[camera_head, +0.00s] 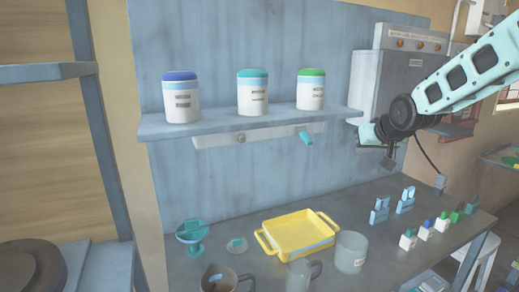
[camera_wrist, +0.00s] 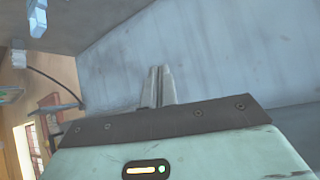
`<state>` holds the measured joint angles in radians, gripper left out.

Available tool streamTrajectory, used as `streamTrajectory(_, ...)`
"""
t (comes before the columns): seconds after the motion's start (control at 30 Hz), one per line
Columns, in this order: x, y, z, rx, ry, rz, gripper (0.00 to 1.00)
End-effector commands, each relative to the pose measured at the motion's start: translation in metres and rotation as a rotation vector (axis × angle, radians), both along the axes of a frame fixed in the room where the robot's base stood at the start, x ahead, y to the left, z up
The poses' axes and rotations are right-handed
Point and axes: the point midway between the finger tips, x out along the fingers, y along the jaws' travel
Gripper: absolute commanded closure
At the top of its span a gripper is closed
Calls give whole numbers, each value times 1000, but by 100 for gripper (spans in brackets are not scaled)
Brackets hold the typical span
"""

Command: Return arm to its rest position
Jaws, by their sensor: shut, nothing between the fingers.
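My gripper (camera_wrist: 158,88) shows in the wrist view with its two fingers together and nothing between them. In the head view my arm reaches in from the right, and my gripper (camera_head: 389,163) hangs in the air above the workbench (camera_head: 205,266). It is in front of the grey control box (camera_head: 398,78) and to the right of the wall shelf (camera_head: 225,125). It appears to touch nothing.
Three lidded jars, blue (camera_head: 180,97), teal (camera_head: 252,93) and green (camera_head: 311,90), stand on the shelf.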

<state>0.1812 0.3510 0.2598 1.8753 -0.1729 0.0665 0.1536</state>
Motion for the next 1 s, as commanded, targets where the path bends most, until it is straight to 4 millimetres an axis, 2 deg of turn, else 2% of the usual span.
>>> streamTrajectory(0.03,-23,29,-3,-7,49,48,100)
streamTrajectory(0.1,-59,64,-12,-18,125,108,100)
streamTrajectory(0.17,-93,91,-20,-33,192,161,100)
streamTrajectory(0.27,-155,127,-33,-67,304,252,100)
streamTrajectory(0.3,-181,139,-38,-83,350,289,100)
streamTrajectory(0.43,-271,163,-54,-151,497,407,100)
streamTrajectory(0.5,-318,167,-62,-193,571,465,100)
streamTrajectory(0.6,-374,164,-70,-248,662,532,100)
streamTrajectory(0.7,-413,158,-76,-291,726,578,100)
streamTrajectory(0.8,-434,152,-79,-318,764,603,100)
streamTrajectory(1.0,-443,149,-81,-328,779,611,100)
